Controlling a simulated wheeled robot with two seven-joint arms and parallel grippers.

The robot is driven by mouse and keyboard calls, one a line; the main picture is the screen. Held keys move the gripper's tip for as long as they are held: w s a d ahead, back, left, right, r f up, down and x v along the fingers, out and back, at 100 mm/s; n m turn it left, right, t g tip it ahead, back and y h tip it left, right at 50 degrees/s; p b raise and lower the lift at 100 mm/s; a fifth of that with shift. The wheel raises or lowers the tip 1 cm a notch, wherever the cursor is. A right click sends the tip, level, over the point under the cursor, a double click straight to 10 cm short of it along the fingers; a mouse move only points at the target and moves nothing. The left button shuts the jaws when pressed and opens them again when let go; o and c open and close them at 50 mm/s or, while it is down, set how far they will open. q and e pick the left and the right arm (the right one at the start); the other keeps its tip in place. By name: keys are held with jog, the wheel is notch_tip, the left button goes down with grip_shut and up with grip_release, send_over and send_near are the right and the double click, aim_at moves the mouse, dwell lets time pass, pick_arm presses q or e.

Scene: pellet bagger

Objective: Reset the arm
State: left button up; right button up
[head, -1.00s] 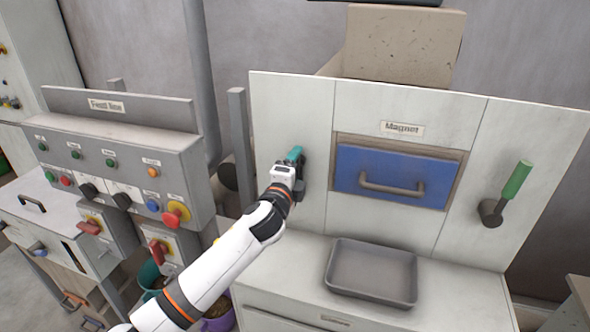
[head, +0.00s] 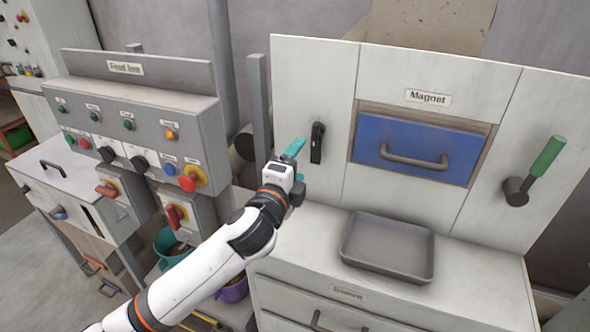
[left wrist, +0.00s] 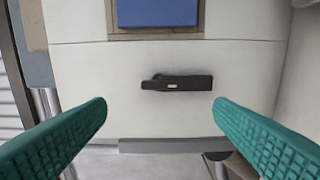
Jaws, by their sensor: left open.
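My left gripper (head: 297,160) is open, with teal fingers, in front of the white Magnet cabinet's left panel (head: 310,85). A black latch handle (head: 317,143) stands upright on that panel, just right of the fingers in the head view. In the left wrist view the black handle (left wrist: 177,83) lies across the picture, ahead of and between the wide-apart fingers (left wrist: 160,108). Nothing is held and the fingers do not touch the handle. My right gripper is not in view.
A blue drawer (head: 415,150) with a grey handle sits mid-panel. A green-gripped lever (head: 548,157) is at right. An empty grey tray (head: 388,250) rests on the ledge below. The Feed line control box (head: 135,120) stands left, with buckets (head: 172,245) under it.

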pick_arm(q)
jog(key=shift+s+a, duration=0.1)
jog(key=shift+s, duration=0.2)
